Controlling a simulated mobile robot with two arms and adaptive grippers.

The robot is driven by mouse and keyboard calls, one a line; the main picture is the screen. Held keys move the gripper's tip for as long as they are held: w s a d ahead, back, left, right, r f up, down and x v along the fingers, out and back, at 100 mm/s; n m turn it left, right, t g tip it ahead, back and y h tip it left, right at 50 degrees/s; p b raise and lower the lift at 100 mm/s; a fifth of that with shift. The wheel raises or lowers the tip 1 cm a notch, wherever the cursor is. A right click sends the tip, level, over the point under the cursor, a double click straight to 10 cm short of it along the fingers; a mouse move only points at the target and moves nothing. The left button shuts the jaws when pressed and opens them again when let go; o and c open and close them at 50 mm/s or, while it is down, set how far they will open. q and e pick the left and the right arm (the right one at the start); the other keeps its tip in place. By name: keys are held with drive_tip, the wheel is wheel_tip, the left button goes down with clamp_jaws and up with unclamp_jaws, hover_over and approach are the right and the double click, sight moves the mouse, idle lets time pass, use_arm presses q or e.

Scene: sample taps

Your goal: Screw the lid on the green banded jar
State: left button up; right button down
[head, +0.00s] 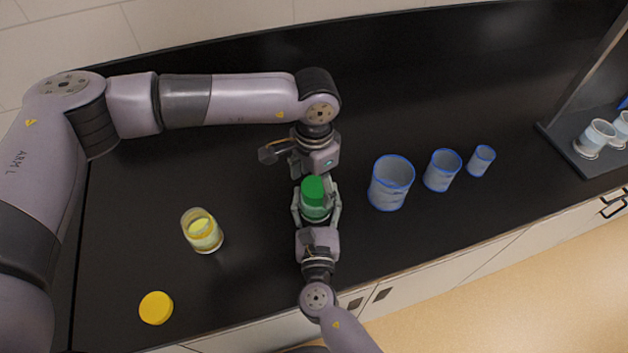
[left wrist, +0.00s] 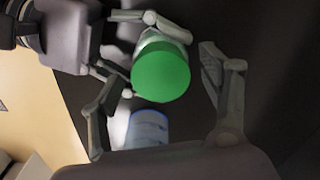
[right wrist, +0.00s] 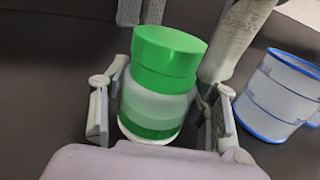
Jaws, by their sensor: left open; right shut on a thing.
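The green banded jar (right wrist: 155,107) stands upright between the fingers of my right gripper (head: 316,207), which is shut on its body. The green lid (head: 313,189) sits on top of the jar; in the right wrist view the lid (right wrist: 170,55) looks slightly tilted and shifted to the right. I cannot tell whether its thread is engaged. My left gripper (left wrist: 168,72) is open, with its fingers apart on either side of the lid and pointing down at it. In the left wrist view the lid's round top (left wrist: 160,70) hides most of the jar.
A yellow banded jar (head: 203,232) stands open to the left, and a yellow lid (head: 156,308) lies near the front edge. Blue-rimmed beakers, large (head: 391,184), medium (head: 442,171) and small (head: 481,161), stand to the right. A rack (head: 580,150) with small cups is at far right.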

use_arm(q)
drive_tip(key=shift+r, duration=2.25)
